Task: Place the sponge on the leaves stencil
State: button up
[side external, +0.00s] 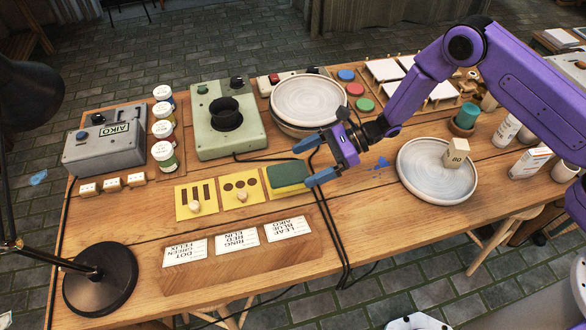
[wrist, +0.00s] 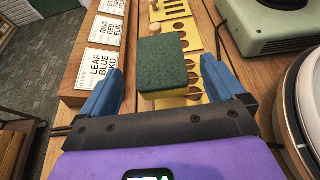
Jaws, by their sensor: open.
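The sponge (side external: 288,175), green on top with a yellow layer below, lies over the third yellow stencil (wrist: 200,98) at the right end of the row. It covers most of that stencil; a few dark cut-outs show beside it in the wrist view, their shape unclear. My gripper (side external: 312,162) is open and empty, just right of the sponge in the side view. In the wrist view the blue fingers of my gripper (wrist: 160,68) stand apart to either side of the sponge (wrist: 165,62), which lies ahead; I see no contact.
A striped stencil (side external: 196,200) and a dotted stencil (side external: 242,187), each with a knob, lie left of the sponge. A wooden card holder (side external: 238,262) stands in front. Black cables run beside the sponge. A plate (side external: 425,180) with a marked block (side external: 456,154) is at right.

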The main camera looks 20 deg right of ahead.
jog(key=v, duration=0.6)
jog(key=s+d+r+n+g+h, duration=0.2)
jog(key=s+r+n+g+h, duration=0.15)
jog(key=s+r+n, duration=0.45)
jog(key=s+d+r+n+g+h, duration=0.2)
jog(key=s+r+n+g+h, duration=0.25)
jog(key=s, duration=0.55)
jog(key=s+d+r+n+t+h, duration=0.2)
jog(key=s+d+n, duration=0.4)
jog(key=d+n, duration=0.3)
jog(key=s+d+r+n+t+h, duration=0.3)
jog(key=s+d+r+n+t, duration=0.2)
jog(key=d+n, duration=0.4)
jog(key=s+d+t, duration=0.1)
jog(key=s+d, duration=0.1)
jog(key=d, duration=0.1)
jog(key=shift+r, duration=0.2)
